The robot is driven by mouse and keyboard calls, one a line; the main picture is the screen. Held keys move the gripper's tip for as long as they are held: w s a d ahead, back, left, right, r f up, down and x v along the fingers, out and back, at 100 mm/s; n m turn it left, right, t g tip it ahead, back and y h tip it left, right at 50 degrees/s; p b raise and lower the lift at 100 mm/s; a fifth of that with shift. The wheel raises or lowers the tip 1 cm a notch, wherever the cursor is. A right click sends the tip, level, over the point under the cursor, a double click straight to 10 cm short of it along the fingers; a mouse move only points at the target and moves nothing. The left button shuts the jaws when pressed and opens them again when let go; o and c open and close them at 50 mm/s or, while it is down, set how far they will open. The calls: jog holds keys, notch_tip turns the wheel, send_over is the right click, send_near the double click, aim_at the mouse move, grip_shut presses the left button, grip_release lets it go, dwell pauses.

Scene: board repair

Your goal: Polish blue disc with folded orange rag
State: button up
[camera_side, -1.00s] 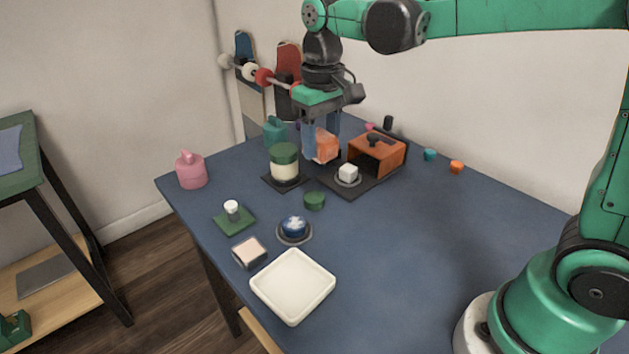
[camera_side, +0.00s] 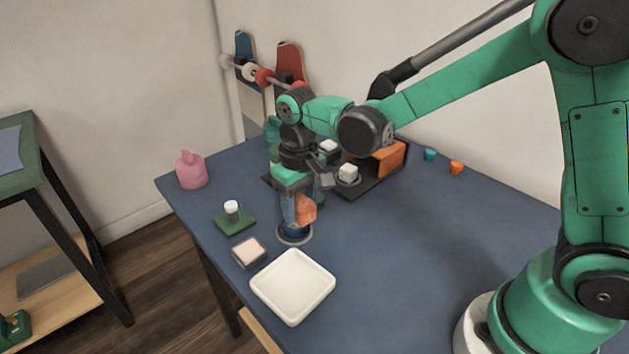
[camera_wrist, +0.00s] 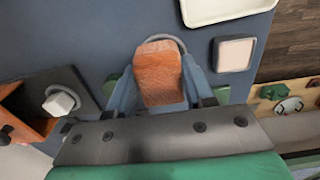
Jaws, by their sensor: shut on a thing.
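My gripper (camera_side: 296,218) is shut on the folded orange rag (camera_side: 305,209), which also shows between the fingers in the wrist view (camera_wrist: 159,78). The gripper points down at the blue disc (camera_side: 291,237), which sits in a grey ring on the blue table. The fingers and rag cover most of the disc in the side view. In the wrist view the rag hides the disc, and only an arc of the ring (camera_wrist: 172,40) shows past it. The rag is at or just above the disc; I cannot tell whether they touch.
A cream tray (camera_side: 292,284) and a small pale-topped box (camera_side: 249,252) are close in front. A green pad with a white-topped peg (camera_side: 232,218) stands left. A white cube (camera_side: 347,172) and an orange box (camera_side: 388,159) stand behind right.

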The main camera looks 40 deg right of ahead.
jog(key=f, duration=0.2)
jog(key=shift+w+f, duration=0.2)
jog(key=shift+f, duration=0.15)
jog(key=shift+w, duration=1.9)
jog(key=shift+s, duration=2)
jog(key=shift+s+r, duration=0.1)
jog(key=shift+r, duration=3.95)
jog(key=shift+f, duration=0.1)
